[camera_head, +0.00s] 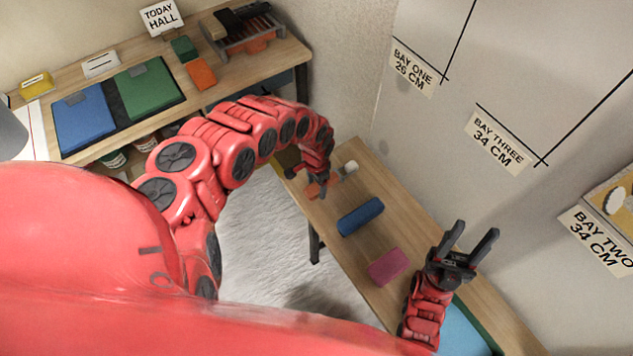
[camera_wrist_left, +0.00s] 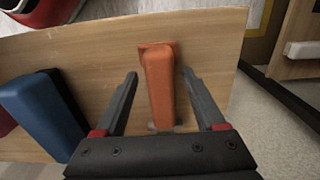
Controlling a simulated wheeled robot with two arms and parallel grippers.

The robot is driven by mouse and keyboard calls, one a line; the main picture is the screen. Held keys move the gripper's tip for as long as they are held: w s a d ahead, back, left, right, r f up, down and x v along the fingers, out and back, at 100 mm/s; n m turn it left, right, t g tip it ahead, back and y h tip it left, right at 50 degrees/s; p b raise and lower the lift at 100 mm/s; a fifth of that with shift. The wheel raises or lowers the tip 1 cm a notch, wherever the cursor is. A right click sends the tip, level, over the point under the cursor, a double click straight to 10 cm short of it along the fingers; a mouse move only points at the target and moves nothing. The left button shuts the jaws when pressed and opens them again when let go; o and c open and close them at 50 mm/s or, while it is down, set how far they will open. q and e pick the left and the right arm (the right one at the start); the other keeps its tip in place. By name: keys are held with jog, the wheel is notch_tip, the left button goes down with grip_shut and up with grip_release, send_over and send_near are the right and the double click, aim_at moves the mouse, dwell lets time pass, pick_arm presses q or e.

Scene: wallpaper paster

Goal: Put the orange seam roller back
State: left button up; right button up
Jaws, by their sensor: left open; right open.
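The orange seam roller (camera_head: 316,189) lies at the far end of the wooden bench (camera_head: 330,233), with a pale roller end (camera_head: 350,167) beside it. In the left wrist view its orange handle (camera_wrist_left: 161,85) lies lengthwise between the fingers. My left gripper (camera_head: 323,188) is open over the handle, one finger on each side; the wrist view shows a gap to both fingers (camera_wrist_left: 160,73). My right gripper (camera_head: 476,231) is open and empty, fingers up, above the near part of the bench.
A blue block (camera_head: 361,216) and a pink block (camera_head: 388,266) lie on the bench. A second table (camera_head: 290,50) at the back holds a dark slotted rack (camera_head: 243,32), an orange block (camera_head: 201,75), a green block (camera_head: 184,48) and a "TODAY HALL" sign (camera_head: 161,17). A marked wall stands right.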

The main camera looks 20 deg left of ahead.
pick_arm(q)
jog(key=shift+f+b, duration=0.25)
jog(key=shift+b, duration=0.05)
notch_tip(320, 180, up, 18)
jog(key=p, duration=0.6)
jog(key=shift+d+f, duration=0.15)
jog(key=shift+d, duration=0.3)
jog(key=shift+s, duration=0.1)
